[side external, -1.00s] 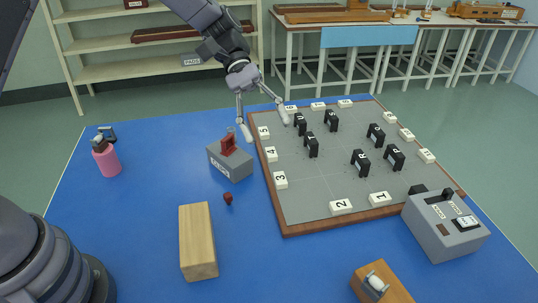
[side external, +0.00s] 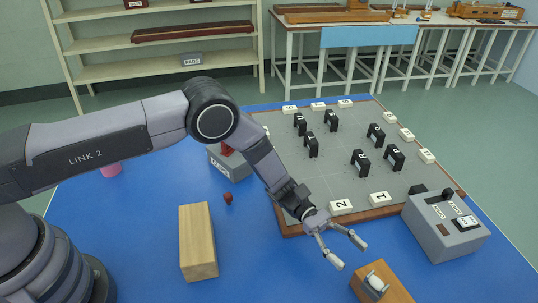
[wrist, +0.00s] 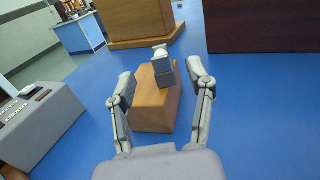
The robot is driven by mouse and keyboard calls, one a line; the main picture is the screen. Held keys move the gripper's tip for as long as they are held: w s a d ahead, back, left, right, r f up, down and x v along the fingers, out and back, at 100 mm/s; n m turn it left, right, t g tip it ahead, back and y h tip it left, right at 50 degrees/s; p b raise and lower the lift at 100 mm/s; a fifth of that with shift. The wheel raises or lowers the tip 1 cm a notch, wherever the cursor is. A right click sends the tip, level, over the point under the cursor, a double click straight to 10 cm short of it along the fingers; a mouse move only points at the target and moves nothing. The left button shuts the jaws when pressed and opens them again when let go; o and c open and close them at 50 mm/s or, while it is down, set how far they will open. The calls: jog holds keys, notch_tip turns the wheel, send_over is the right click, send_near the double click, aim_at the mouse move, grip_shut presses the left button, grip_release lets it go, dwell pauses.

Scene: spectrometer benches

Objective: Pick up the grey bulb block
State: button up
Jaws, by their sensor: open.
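The grey bulb block (wrist: 164,77), a small grey block with a white rounded bulb, sits on top of a wooden block (wrist: 153,115) in the wrist view. In the side view the bulb block (side external: 375,283) shows near the bottom edge on the same wooden block (side external: 394,291). My gripper (side external: 348,254) is open and empty, above and to the upper left of it in that view. In the wrist view the bulb block appears between the fingers of my gripper (wrist: 161,74); no contact is visible.
A grey control box (side external: 446,228) stands to the right. A grey board (side external: 330,175) holds several black holders and numbered white tiles. A wooden beam (side external: 197,242) lies left, with a small red item (side external: 228,198) near it. Blue table between is clear.

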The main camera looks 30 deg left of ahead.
aim_at(378, 280)
jog(key=x, duration=0.7)
jog(key=shift+d+f, duration=0.2)
jog(key=shift+f, duration=0.1)
grip_shut()
